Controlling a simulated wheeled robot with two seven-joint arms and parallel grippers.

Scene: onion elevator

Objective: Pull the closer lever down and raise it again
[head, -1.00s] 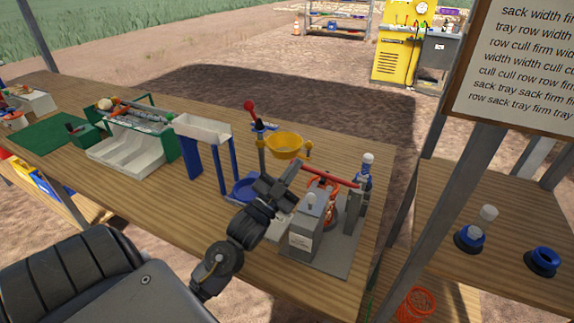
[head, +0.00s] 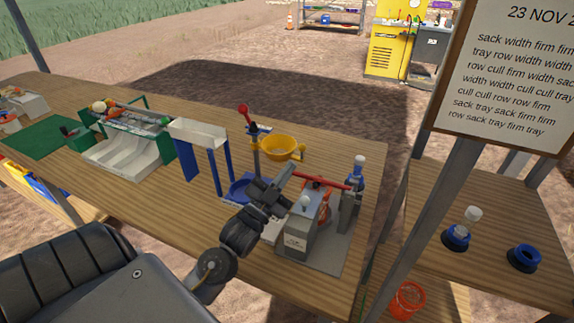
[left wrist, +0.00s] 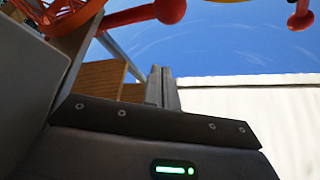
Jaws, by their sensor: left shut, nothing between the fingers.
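The closer lever is a red bar (head: 325,182) on a grey machine (head: 301,234) near the table's front right. It slopes slightly down to the right, and its left end is by my left gripper. My left gripper (head: 288,174) is shut and empty beside that end; the head view does not show clearly whether they touch. In the left wrist view my shut fingers (left wrist: 162,87) point up, with a red ball end (left wrist: 172,10) above and apart from them. Another lever with a red knob (head: 243,110) stands upright farther back, by a yellow bowl (head: 278,148). My right gripper is out of view.
A white chute on blue legs (head: 199,131) and a green-framed sorter (head: 128,150) stand to the left. A post (head: 430,210) and a side table (head: 490,205) are on the right.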

